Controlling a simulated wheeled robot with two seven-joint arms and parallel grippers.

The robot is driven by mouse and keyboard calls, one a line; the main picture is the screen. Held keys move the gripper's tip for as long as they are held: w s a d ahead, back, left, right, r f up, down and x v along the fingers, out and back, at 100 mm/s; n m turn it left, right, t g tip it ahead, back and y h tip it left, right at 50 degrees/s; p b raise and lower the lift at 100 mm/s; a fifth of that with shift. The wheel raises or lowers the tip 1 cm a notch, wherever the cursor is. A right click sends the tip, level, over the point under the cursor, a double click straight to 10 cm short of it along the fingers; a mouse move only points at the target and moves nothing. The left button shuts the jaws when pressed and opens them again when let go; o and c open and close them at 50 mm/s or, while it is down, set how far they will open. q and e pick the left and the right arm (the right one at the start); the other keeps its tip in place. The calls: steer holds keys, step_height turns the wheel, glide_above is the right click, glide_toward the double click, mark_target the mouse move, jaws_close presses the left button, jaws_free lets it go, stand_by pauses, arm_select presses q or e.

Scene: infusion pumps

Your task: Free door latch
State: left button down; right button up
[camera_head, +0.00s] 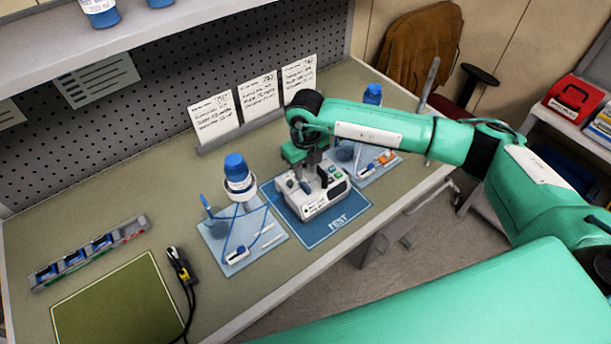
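The infusion pump (322,204), white with dark and green parts on its front, stands on the blue mat marked TEST (338,229). My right arm reaches in from the right, and my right gripper (313,165) points down at the top and back of the pump. The fingers are small and partly merge with the pump, so I cannot tell whether they touch it or how far apart they are. The door latch is not clearly distinguishable at this size; the gripper covers part of the pump's top. My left gripper is not in view.
A blue-capped bottle (237,175) with tubing stands on a light tray (234,260) left of the pump. Another blue-capped bottle (372,94) is behind my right arm. A black-and-yellow cabled tool (180,265) lies near a green mat (118,305). A grey rack (88,254) lies further left.

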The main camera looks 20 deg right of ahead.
mark_target(305, 184)
step_height(305, 184, down, 6)
steer(key=shift+r+p, duration=0.1)
steer(key=shift+p, duration=0.8)
jaws_close()
